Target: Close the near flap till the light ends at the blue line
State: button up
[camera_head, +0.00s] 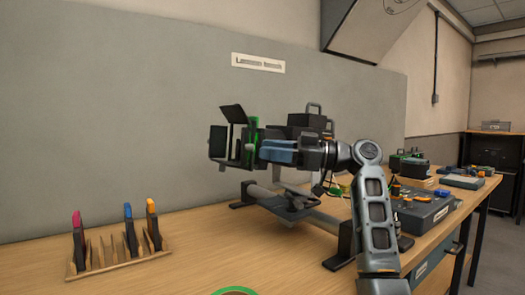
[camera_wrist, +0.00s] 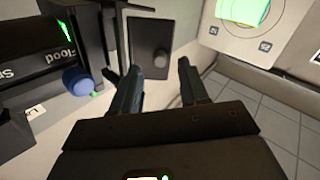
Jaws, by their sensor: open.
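The lamp (camera_head: 312,122) stands on the bench with dark flaps (camera_head: 218,144) spread at its left end and green light on its front edge. My gripper (camera_head: 262,149) is beside the flaps, its bluish fingers pointing left. The fingers appear apart from the plate. I cannot tell for certain whether this plate is the near flap. A green light patch (camera_wrist: 243,10) falls on a pale panel. I cannot make out the blue line.
A blue knob (camera_wrist: 78,81) is left of my fingers, close to lettering reading "Flood". A wooden rack (camera_head: 118,262) with coloured-tipped pieces stands at the bench's left. A dark case (camera_head: 420,212) lies right of my arm.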

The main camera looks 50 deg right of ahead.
jog(key=shift+v, duration=2.5)
